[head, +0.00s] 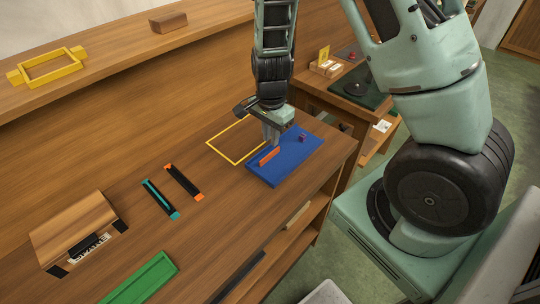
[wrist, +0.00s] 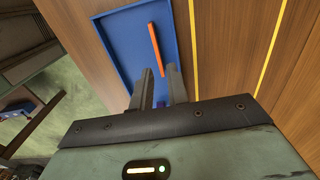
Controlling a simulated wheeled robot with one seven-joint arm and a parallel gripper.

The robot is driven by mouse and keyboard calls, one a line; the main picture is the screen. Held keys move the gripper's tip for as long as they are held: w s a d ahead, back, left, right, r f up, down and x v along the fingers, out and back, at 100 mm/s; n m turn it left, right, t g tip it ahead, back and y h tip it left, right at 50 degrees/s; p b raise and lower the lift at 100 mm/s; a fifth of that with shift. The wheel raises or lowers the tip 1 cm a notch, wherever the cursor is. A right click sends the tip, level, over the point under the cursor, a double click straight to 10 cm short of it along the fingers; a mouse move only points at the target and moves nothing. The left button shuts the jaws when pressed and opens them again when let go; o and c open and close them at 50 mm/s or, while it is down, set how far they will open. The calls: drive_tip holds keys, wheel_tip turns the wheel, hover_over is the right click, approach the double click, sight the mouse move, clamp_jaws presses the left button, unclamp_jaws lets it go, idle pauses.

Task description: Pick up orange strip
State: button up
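The orange strip (head: 270,156) lies on the blue tray (head: 262,175) near its left side. In the wrist view the orange strip (wrist: 154,45) runs lengthwise away from me, and the blue tray (wrist: 112,52) lies under it. My gripper (head: 272,143) points down over the tray, close to the strip. In the wrist view my gripper (wrist: 160,71) has its two fingers apart, with a narrow gap and nothing clearly held. The strip's near end shows between the fingertips. I cannot tell whether they touch it.
A small purple block (head: 302,138) sits on the tray's right part. A yellow outline (head: 222,152) is left of the tray. Two black bars with teal (head: 160,199) and orange (head: 184,182) ends, a wooden box (head: 75,230) and a green tray (head: 140,280) stand further left.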

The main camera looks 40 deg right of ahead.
sight(270, 154)
drive_tip(key=shift+s+a+f+p, duration=0.1)
drive_tip(key=shift+a+f+p, duration=0.2)
drive_tip(key=shift+f, duration=1.1)
drive_tip(key=shift+s+a+f+p, duration=0.1)
drive_tip(key=shift+f+p, duration=0.25)
drive_tip(key=shift+f, duration=1.05)
drive_tip(key=shift+d, duration=0.1)
clamp_jaws()
